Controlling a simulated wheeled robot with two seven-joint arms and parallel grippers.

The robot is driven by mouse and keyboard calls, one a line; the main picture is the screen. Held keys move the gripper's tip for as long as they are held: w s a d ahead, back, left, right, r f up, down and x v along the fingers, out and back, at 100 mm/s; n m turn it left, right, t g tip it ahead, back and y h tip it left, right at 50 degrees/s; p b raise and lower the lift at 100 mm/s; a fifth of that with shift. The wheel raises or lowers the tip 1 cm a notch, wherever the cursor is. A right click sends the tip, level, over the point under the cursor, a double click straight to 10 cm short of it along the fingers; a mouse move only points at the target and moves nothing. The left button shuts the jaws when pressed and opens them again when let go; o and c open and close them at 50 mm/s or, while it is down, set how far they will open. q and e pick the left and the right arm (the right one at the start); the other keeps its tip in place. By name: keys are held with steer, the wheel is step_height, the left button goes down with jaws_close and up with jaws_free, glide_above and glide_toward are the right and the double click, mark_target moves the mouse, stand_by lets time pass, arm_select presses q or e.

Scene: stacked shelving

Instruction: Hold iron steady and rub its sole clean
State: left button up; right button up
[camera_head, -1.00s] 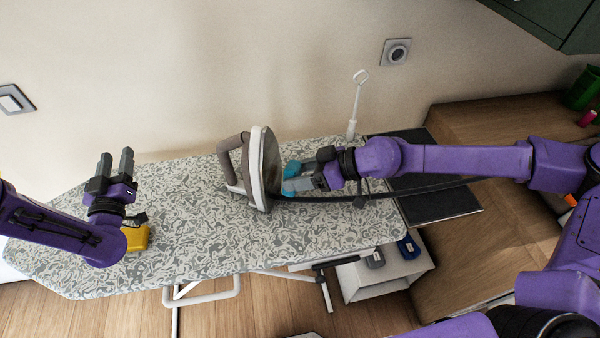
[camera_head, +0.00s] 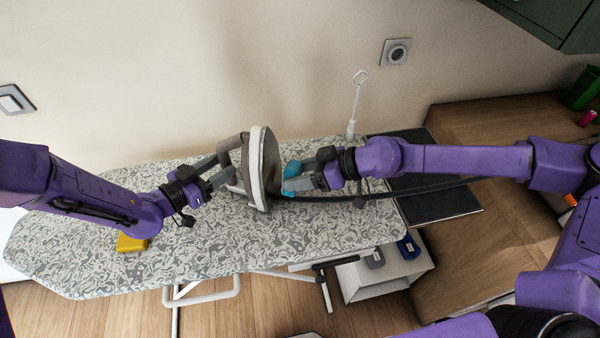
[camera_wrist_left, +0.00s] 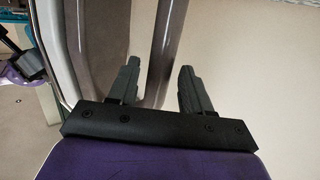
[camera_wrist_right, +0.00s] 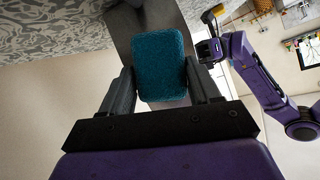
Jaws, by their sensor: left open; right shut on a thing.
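The iron (camera_head: 258,168) stands upright on its heel on the patterned ironing board (camera_head: 100,205), its grey sole facing right and its brown handle (camera_head: 230,160) facing left. My left gripper (camera_head: 222,170) is open at the handle. In the left wrist view the handle (camera_wrist_left: 163,45) passes between the open fingers (camera_wrist_left: 155,85), with no clear grip on it. My right gripper (camera_head: 308,176) is shut on a teal sponge (camera_head: 291,170), close to the sole. The sponge (camera_wrist_right: 162,65) sits between the fingers in the right wrist view. Whether it touches the sole is unclear.
A yellow block (camera_head: 130,243) lies on the board below my left arm. A black cord (camera_head: 400,192) runs right from the iron. A white upright rod (camera_head: 354,110) stands behind the board. A white shelf (camera_head: 385,275) sits under its right end.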

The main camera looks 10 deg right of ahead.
arm_select(q)
steer(key=shift+x, duration=1.35)
steer(key=c, duration=0.7)
